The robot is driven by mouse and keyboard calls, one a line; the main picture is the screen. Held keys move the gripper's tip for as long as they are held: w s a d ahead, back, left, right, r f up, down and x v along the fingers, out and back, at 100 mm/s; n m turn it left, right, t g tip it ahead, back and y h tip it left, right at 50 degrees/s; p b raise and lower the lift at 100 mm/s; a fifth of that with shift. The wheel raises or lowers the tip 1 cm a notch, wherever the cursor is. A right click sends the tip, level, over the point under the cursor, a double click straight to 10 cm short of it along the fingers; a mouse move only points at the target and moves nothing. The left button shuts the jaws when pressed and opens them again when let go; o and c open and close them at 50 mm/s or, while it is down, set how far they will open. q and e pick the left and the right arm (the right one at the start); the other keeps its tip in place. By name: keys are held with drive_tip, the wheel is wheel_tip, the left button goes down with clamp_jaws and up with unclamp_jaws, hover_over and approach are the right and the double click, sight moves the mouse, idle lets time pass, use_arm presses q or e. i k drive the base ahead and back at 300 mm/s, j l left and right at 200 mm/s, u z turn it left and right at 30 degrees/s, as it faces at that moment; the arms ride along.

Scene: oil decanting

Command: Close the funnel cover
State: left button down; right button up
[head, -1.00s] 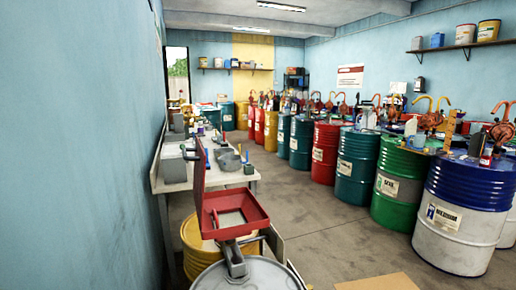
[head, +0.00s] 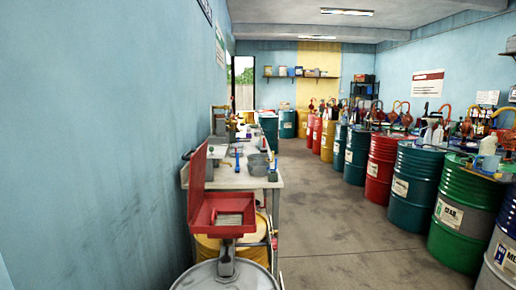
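A red square funnel (head: 222,217) stands on a grey drum in the lower middle of the head view. Its red cover (head: 197,169) stands open, upright along the funnel's left side. The funnel's tray is open at the top, with a pale grid in its floor. Neither of my grippers shows in the head view.
The grey drum (head: 222,275) is at the bottom of the view, with a yellow drum behind it. A workbench (head: 240,180) with tools and pots runs along the left wall. Coloured drums (head: 410,185) line the right. Open concrete floor (head: 330,235) lies between.

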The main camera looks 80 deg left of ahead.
sight(198, 167)
drive_tip(key=i+u, duration=0.15)
drive_tip(key=i, duration=0.25)
drive_tip(key=i+l+u, duration=0.15)
drive_tip(key=i, duration=0.3)
drive_tip(key=i+l+u, duration=0.15)
drive_tip(key=i, duration=0.25)
drive_tip(key=i+j+u, duration=0.2)
drive_tip(key=u, duration=0.2)
drive_tip(key=i+j+u, duration=0.15)
drive_tip(key=u, duration=0.3)
drive_tip(key=i+u, duration=0.6)
drive_tip(key=u, duration=0.25)
drive_tip(key=i+l+u, duration=0.2)
drive_tip(key=u, duration=0.2)
drive_tip(key=i+l+u, duration=0.2)
drive_tip(key=u, duration=0.25)
drive_tip(key=i+l, duration=0.05)
